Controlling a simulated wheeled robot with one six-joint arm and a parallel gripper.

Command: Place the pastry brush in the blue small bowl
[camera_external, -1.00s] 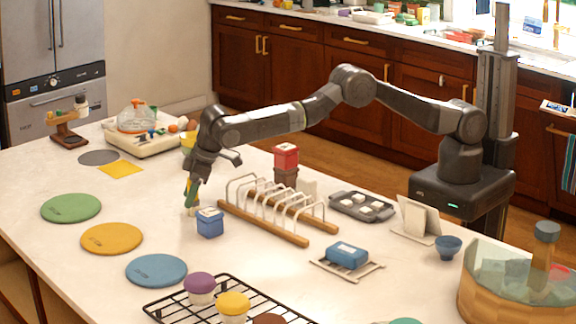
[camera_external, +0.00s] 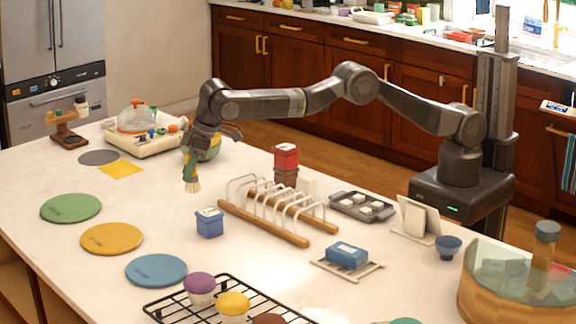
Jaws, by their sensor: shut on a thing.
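My gripper (camera_external: 197,148) is shut on the pastry brush (camera_external: 191,180) and holds it upright above the counter, bristles down. The brush has a green and yellow handle and pale bristles. Its upper end is hidden by the gripper. The blue small bowl (camera_external: 448,247) stands at the right of the counter, far from my gripper, in front of my base. It looks empty, though its inside shows only in part.
A wooden rack with metal wires (camera_external: 270,228), red and brown canisters (camera_external: 286,158), a dark tray (camera_external: 362,206) and a card stand (camera_external: 414,220) lie between gripper and bowl. A blue box (camera_external: 209,222) stands near the brush.

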